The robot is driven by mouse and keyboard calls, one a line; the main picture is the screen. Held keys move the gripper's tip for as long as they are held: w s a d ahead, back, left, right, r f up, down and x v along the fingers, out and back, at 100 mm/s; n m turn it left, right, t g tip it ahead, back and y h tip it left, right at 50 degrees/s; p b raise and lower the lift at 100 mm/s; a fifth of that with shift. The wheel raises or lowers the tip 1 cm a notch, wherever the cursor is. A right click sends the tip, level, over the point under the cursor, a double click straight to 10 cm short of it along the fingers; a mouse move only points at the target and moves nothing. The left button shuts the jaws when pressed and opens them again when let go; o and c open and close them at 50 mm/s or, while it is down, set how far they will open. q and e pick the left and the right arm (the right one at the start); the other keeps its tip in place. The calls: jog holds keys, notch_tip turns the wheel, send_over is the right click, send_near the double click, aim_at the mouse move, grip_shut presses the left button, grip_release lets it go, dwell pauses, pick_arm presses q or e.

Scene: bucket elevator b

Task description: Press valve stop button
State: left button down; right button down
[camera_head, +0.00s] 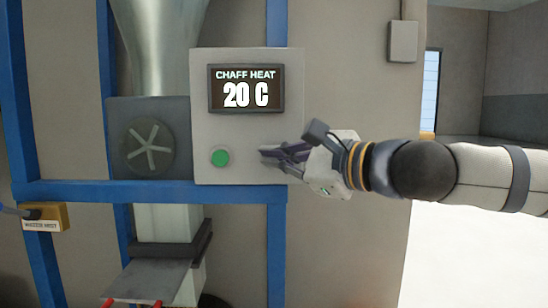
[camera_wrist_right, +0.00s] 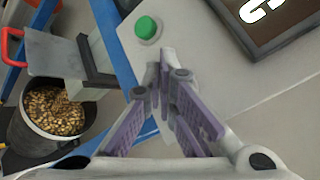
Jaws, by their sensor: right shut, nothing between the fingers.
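A grey control box (camera_head: 235,130) hangs on the blue frame, with a screen (camera_head: 246,88) reading "CHAFF HEAT 20 C". A round green button (camera_head: 220,157) sits low on its left side; it also shows in the right wrist view (camera_wrist_right: 148,28). My right gripper (camera_head: 268,154) is shut and empty, its fingertips pointing at the lower right of the box, right of the green button. In the wrist view the fingertips (camera_wrist_right: 163,72) meet just below the green button. Any stop button is hidden behind the fingers; I cannot tell whether they touch the panel. My left gripper is not in view.
Blue frame bars (camera_head: 150,192) run below and left of the box. A round star-shaped handle (camera_head: 150,146) is beside it. Below is a grey slide plate (camera_head: 146,281) with red handles. A bucket of grain (camera_wrist_right: 57,112) stands lower down. A yellow labelled box (camera_head: 47,216) is at left.

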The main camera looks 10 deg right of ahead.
dwell(0.4)
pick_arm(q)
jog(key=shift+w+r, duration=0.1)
pick_arm(e)
jog(key=shift+w, duration=0.45)
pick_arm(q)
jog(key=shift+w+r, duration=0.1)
pick_arm(e)
jog(key=shift+w+d, duration=0.2)
jog(key=shift+w, duration=0.45)
dwell(0.4)
jog(key=shift+s+a, duration=0.2)
jog(key=shift+s, duration=0.9)
pick_arm(q)
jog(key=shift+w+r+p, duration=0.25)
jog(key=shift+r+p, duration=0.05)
jog(key=shift+p, duration=0.15)
pick_arm(e)
jog(key=s+a, duration=0.1)
jog(key=s, duration=0.5)
